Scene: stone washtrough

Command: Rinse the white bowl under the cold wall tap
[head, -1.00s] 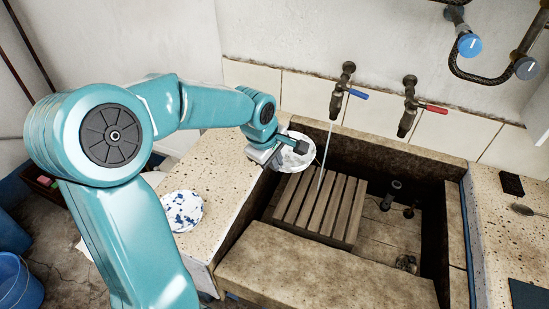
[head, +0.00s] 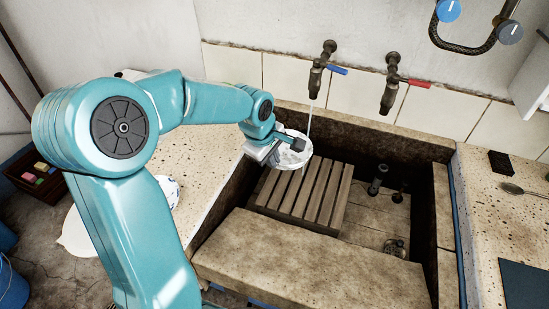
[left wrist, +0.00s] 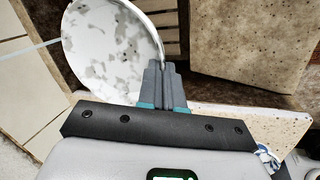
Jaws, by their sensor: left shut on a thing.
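The white bowl (head: 293,158) is over the left part of the stone trough, above the wooden slatted rack. My left gripper (head: 291,144) is shut on its rim. In the left wrist view the bowl (left wrist: 110,50) is tilted, with grey patches on its surface, and the fingertips (left wrist: 166,68) pinch its edge. The blue-handled wall tap (head: 322,68) is running. Its thin water stream (head: 310,118) comes down to the bowl's right rim in the head view; I cannot tell whether it falls inside. My right gripper is not in view.
The slatted rack (head: 318,198) stands in the trough (head: 310,262). A red-handled tap (head: 392,85) is to the right. A blue-patterned plate (head: 170,190) is partly hidden behind my left arm. A spoon (head: 515,189) and dark block (head: 501,162) lie on the right counter.

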